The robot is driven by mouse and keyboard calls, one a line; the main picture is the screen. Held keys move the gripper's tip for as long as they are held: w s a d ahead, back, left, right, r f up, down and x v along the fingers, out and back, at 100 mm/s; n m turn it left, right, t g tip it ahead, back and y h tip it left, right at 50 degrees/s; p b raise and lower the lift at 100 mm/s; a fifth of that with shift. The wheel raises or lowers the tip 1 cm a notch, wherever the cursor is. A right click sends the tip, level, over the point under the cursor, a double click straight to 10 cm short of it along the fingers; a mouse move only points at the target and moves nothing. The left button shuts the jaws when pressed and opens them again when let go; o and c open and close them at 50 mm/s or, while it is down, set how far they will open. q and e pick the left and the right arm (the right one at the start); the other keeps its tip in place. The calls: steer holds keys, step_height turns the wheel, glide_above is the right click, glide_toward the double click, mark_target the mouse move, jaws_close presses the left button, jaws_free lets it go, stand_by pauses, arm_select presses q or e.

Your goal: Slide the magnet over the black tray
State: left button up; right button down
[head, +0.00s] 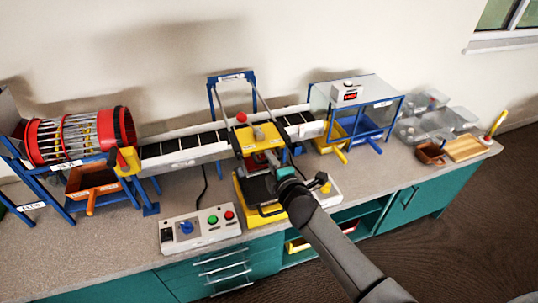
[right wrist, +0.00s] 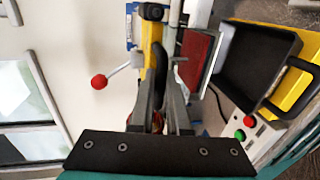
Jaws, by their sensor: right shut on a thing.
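The magnet (head: 258,138) is a yellow block with a lever ending in a red ball, set on the blue frame over the conveyor in the head view. The red ball (right wrist: 98,82) also shows in the right wrist view. My right gripper (head: 276,160) is at the magnet's near right side, shut on part of it; its fingers (right wrist: 160,55) hide the exact grip. The black tray (head: 258,188) sits in a yellow holder in front of the conveyor, below the magnet. It also shows in the right wrist view (right wrist: 255,62), beside the fingers. My left gripper is out of view.
A control box (head: 200,230) with coloured buttons stands left of the tray. The conveyor (head: 185,150) runs behind, from a red drum (head: 78,138) to a clear blue-framed box (head: 365,95). Clear bins (head: 440,120) stand at right.

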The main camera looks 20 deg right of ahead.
steer(key=shift+s+f, duration=0.1)
steer(key=shift+f, duration=0.05)
steer(key=c, duration=1.3)
jaws_free()
steer(key=o, duration=0.3)
steer(key=shift+s, duration=0.15)
steer(key=shift+o, duration=0.6)
steer(key=p+v, duration=0.1)
steer(key=v, duration=1.4)
